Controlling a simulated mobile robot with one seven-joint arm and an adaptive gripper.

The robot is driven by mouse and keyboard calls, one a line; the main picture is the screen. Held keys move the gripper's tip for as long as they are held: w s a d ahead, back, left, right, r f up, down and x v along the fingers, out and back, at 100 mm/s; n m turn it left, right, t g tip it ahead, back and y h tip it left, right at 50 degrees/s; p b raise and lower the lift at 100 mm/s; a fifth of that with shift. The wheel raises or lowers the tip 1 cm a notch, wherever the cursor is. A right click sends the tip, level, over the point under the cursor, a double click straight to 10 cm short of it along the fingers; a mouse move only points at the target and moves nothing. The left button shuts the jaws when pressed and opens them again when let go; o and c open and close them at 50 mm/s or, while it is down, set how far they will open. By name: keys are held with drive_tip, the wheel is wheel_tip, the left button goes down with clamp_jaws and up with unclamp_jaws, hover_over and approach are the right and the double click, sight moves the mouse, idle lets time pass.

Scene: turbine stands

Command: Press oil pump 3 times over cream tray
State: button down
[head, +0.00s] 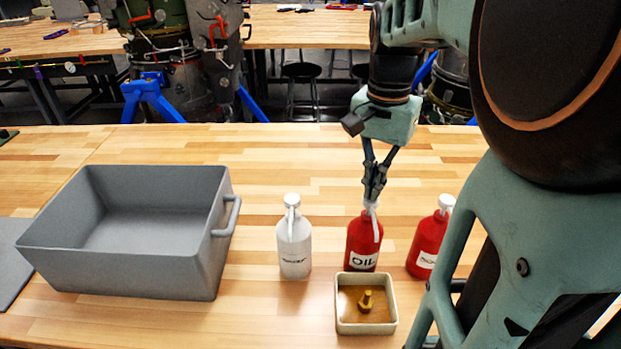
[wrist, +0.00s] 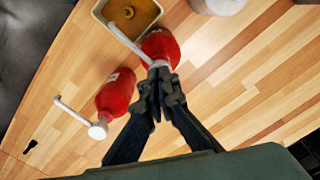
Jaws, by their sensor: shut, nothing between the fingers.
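The red oil bottle (head: 363,243) with a white label reading OIL stands upright on the table in the head view. Its white pump head (head: 373,209) sits right under my gripper (head: 373,196). The gripper points down, shut, with its fingertips at the pump top; whether they touch it I cannot tell. In the wrist view the oil bottle (wrist: 161,46) is just beyond the fingertips (wrist: 157,70), its spout reaching toward the tray. The cream tray (head: 367,328) stands in front of the bottle, holding a brass-coloured bolt (head: 366,301) and brown liquid.
A white pump bottle (head: 294,247) stands left of the oil bottle. A second red pump bottle (head: 428,246) stands right, partly near my arm; it also shows in the wrist view (wrist: 115,93). A large grey bin (head: 130,270) fills the left. Bare table lies behind the bottles.

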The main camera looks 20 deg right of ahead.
drive_tip(key=shift+f, duration=0.15)
idle(0.4)
drive_tip(key=shift+f+b, duration=0.7)
drive_tip(key=shift+f, duration=0.2)
drive_tip(key=shift+r+p, duration=0.9)
drive_tip(key=shift+r, duration=0.15)
drive_tip(key=shift+f, duration=0.1)
